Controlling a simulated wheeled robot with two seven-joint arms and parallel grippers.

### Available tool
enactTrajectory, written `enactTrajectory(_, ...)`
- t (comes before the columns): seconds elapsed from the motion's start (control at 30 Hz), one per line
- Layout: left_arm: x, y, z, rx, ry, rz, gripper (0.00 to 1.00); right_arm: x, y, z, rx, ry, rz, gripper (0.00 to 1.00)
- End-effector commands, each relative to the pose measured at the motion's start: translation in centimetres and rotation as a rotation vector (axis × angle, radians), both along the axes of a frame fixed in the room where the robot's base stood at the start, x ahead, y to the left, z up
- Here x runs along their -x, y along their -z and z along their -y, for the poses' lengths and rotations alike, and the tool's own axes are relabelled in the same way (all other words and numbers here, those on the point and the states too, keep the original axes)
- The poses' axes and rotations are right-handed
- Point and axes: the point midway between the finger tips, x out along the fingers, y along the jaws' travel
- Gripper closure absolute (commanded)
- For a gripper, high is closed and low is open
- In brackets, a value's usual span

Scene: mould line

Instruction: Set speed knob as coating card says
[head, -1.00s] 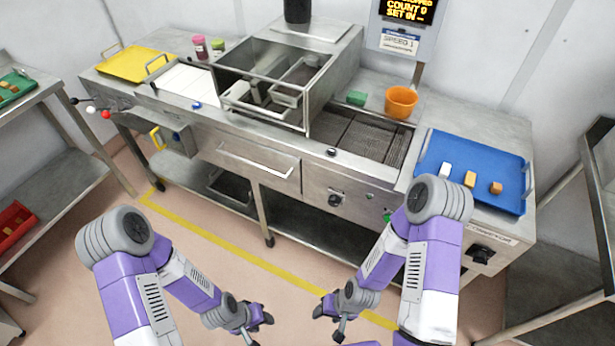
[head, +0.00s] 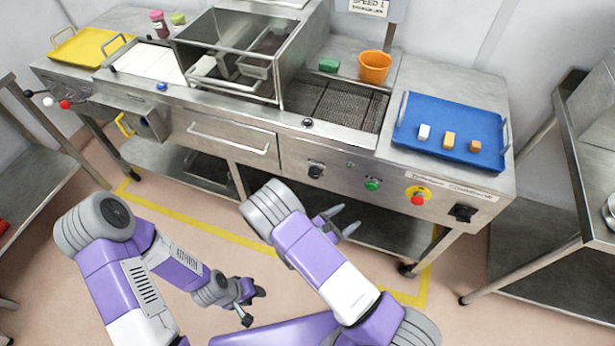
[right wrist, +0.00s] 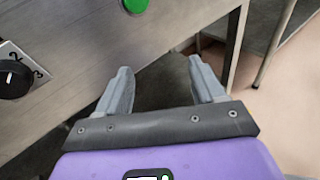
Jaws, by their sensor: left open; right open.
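The coating card (head: 368,7) reads SPEED 1 at the top of the head view and is partly cut off. The dark speed knob (head: 316,170) is on the machine's front panel. In the right wrist view the knob (right wrist: 14,79) is at the left edge, with 2 and 3 printed beside it; I cannot make out its setting. My right gripper (head: 342,220) is open and empty, below and right of the knob and apart from it. Its open fingers also show in the right wrist view (right wrist: 162,90). My left gripper (head: 254,306) is open and empty, low over the floor.
A green button (head: 372,184), a red stop button (head: 418,200) and a black switch (head: 463,213) sit right of the knob. A blue tray (head: 405,138) with 3 small pieces is above them. A drawer handle (head: 228,139) sticks out to the left. A steel table stands right.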

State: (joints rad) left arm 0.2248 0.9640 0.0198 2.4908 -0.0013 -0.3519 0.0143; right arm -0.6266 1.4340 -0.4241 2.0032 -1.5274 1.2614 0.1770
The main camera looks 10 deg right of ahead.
Motion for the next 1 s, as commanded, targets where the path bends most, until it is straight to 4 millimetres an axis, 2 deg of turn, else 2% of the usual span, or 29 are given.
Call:
enactTrajectory(0.03, 0.0, -0.4, 0.0, 0.0, 0.0, 0.0, 0.57, -1.9, -1.1, -2.2, 0.045, -0.125, 0.003, 0.32)
enactTrajectory(0.1, 0.0, -0.7, 0.0, 0.0, 0.0, 0.0, 0.57, -4.0, -2.3, -4.9, 0.102, -0.275, 0.015, 0.32)
enactTrajectory(0.2, 0.0, -0.9, 0.0, 0.0, 0.0, 0.0, 0.57, -5.8, -3.5, -8.2, 0.158, -0.427, 0.036, 0.32)
enactTrajectory(0.33, 0.0, -1.0, 0.0, 0.0, 0.0, 0.0, 0.57, -6.9, -4.2, -10.3, 0.194, -0.524, 0.055, 0.32)
enactTrajectory(0.47, 0.0, -0.7, 0.0, 0.0, 0.0, 0.0, 0.57, -8.0, -4.2, -10.1, 0.199, -0.542, 0.061, 0.32)
enactTrajectory(0.8, 0.0, 0.2, 0.0, 0.0, 0.0, 0.0, 0.57, -12.2, -4.2, -7.2, 0.197, -0.54, 0.059, 0.32)
enactTrajectory(1.0, 0.0, 0.3, 0.0, 0.0, 0.0, 0.0, 0.57, -13.2, -4.3, -6.5, 0.198, -0.54, 0.059, 0.32)
